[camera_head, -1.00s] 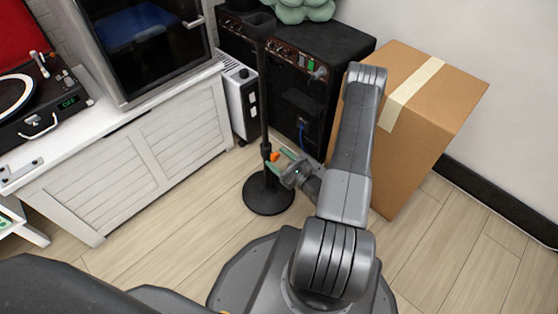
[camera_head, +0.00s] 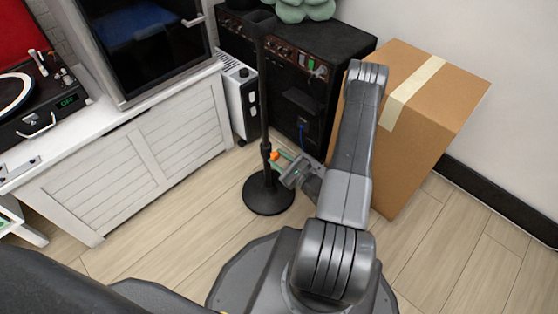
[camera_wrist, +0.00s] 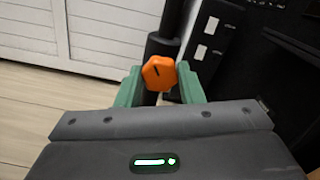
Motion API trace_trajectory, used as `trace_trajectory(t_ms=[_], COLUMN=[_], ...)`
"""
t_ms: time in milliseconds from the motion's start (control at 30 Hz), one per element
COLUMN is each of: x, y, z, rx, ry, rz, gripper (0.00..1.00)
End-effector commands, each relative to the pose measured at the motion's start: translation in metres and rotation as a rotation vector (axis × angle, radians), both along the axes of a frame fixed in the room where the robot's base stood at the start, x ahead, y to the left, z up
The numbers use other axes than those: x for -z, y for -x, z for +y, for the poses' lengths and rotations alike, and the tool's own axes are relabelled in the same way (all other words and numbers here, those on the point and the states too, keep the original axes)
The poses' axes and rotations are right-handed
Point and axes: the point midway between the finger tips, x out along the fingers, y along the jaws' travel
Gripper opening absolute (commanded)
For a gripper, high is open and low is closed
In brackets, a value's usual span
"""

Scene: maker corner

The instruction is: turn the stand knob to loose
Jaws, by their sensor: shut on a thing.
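The stand (camera_head: 265,105) is a black upright pole on a round black base (camera_head: 268,203) on the floor. Its orange knob (camera_head: 274,156) sits low on the pole's thicker collar. In the wrist view the orange knob (camera_wrist: 158,73) is lobed, with a dark line tilted to the upper left on its face. My gripper (camera_head: 279,160) reaches in from the right at knob height. Its green fingers (camera_wrist: 160,85) stand on both sides of the knob and are shut on it. The knob's sides where the fingers touch are partly hidden.
A black amplifier (camera_head: 320,95) stands behind the pole, with a white heater (camera_head: 240,100) beside it. A cardboard box (camera_head: 425,110) is right of my arm. A white cabinet (camera_head: 130,160) is on the left. Floor around the base is clear in front.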

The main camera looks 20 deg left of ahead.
Motion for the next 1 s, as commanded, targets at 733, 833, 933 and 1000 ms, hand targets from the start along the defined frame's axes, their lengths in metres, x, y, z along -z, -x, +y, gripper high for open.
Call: trace_trajectory(t_ms=[733,833,933,1000], x=[0.0021,0.0018,0.0016,0.0016], y=[0.0010,0.0012,0.0013,0.0013], z=[0.0002,0.0003,0.0002,0.0002], rx=[-0.002,-0.001,-0.001,-0.001], ry=[0.268,0.305,0.341,0.367], rz=[-0.646,-0.733,-0.820,-0.881], gripper=[0.11,0.11,0.11,0.11])
